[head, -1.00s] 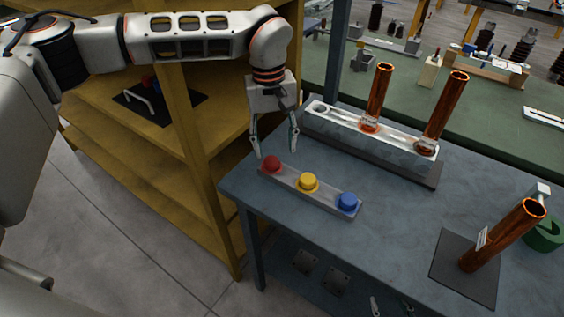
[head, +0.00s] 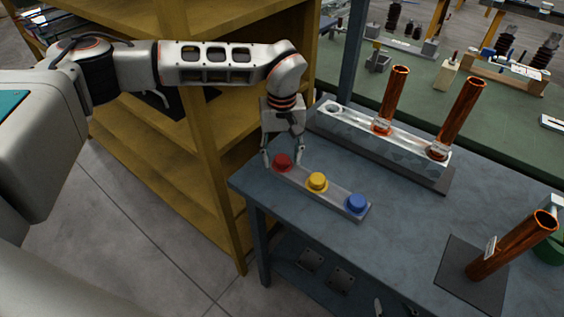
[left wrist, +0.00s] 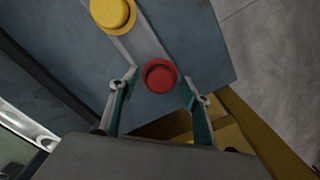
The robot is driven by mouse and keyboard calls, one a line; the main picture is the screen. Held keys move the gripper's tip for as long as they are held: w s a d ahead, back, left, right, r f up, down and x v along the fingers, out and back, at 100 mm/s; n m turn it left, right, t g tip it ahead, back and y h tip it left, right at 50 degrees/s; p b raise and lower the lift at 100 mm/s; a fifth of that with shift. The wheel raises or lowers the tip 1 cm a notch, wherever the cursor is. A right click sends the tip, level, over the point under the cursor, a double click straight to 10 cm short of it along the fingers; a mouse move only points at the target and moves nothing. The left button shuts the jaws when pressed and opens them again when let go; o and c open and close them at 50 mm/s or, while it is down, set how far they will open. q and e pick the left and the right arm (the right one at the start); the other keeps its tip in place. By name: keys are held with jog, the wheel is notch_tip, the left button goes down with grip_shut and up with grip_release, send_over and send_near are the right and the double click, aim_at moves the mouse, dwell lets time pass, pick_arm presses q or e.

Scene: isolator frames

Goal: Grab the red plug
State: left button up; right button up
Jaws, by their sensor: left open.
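The red plug (head: 282,161) sits at the left end of a grey strip-shaped holder (head: 298,186) on the blue-grey table. My left gripper (head: 283,162) points down at the red plug, with its fingers apart on either side of it. In the left wrist view the red plug (left wrist: 160,76) lies just beyond and between the fingertips of my open left gripper (left wrist: 158,80), with a gap on both sides. The yellow plug (head: 316,181) and the blue plug (head: 356,203) stand in the same holder to the right. My right gripper is not in view.
A metal block (head: 400,150) with two copper tubes stands behind the holder. Another copper tube (head: 510,246) stands on a dark plate at the right. A yellow wooden shelf (head: 215,150) is close to the table's left edge. The table front is clear.

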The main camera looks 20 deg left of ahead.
pick_arm(q)
jog(key=c, duration=1)
jog(key=shift+r, duration=0.1)
